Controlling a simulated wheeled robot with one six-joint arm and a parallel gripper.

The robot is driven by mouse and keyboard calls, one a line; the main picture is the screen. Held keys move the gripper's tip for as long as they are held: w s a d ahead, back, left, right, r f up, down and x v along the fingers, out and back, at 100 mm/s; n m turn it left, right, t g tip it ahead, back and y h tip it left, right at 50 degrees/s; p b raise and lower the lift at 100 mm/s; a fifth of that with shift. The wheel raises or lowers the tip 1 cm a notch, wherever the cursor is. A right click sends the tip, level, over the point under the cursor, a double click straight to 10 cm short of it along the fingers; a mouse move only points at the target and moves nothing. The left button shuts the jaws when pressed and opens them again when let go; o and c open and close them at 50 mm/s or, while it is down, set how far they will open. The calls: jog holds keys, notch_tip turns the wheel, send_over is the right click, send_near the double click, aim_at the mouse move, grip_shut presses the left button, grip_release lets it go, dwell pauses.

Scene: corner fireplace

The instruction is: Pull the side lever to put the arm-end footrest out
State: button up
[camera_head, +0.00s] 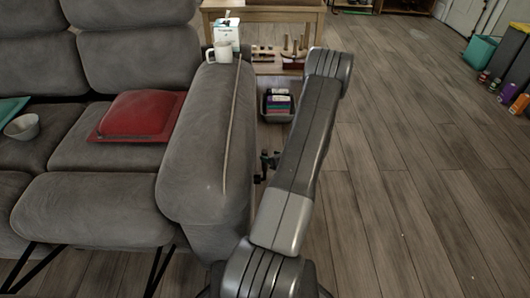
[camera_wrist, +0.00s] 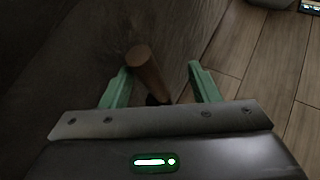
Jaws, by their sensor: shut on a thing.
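The side lever (camera_wrist: 146,70) is a brown rounded handle by the sofa's outer side in the wrist view. In the head view, my arm hides most of the gripper and the lever beside the grey sofa arm (camera_head: 204,140). The arm-end footrest (camera_head: 95,208) is a grey padded panel out in front of the seat, with dark struts under it.
A white mug (camera_head: 223,52), a carton (camera_head: 227,33) and a thin stick (camera_head: 232,130) are on the sofa arm. A dark bin (camera_head: 278,105) stands behind my arm. The wooden floor (camera_head: 400,190) at right is mostly clear.

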jog(key=shift+t, duration=0.3)
jog(key=s+d+r, duration=0.2)
jog(key=d, duration=0.1)
jog(key=s+d+r, duration=0.1)
jog(key=shift+d+r+p, duration=0.15)
jog(key=shift+p, duration=0.2)
jog(key=shift+c, duration=0.5)
jog(key=shift+s+d+r, duration=0.15)
jog(key=shift+s+r, duration=0.05)
jog(key=shift+s, duration=0.4)
jog(key=b+x, duration=0.1)
jog(key=x, duration=0.8)
jog(key=shift+b, duration=0.3)
